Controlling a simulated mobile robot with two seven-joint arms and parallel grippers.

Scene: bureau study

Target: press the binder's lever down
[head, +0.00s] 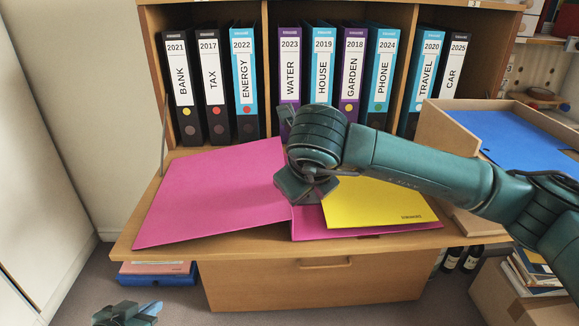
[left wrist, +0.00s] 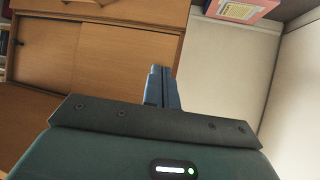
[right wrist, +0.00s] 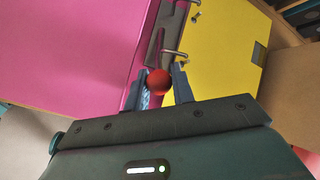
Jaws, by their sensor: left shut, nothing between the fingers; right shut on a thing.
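An open pink binder (head: 215,192) lies on the desk flap, with a yellow divider sheet (head: 385,205) over its right side. In the right wrist view the binder's metal lever (right wrist: 155,48) ends in a red ball knob (right wrist: 158,82), beside the metal rings (right wrist: 182,55). My right gripper (right wrist: 160,90) has its fingers on both sides of the knob and is shut on it. In the head view my right wrist hides the lever and knob. My left gripper (head: 125,315) is low at the bottom left, away from the binder; its fingers (left wrist: 160,87) are shut and empty.
Labelled upright binders (head: 290,70) stand in the shelf behind. A wooden tray (head: 470,118) with blue folders is at the right, close to my right arm. A drawer (head: 310,285) is below the flap. A cardboard box (head: 500,295) stands on the floor at right.

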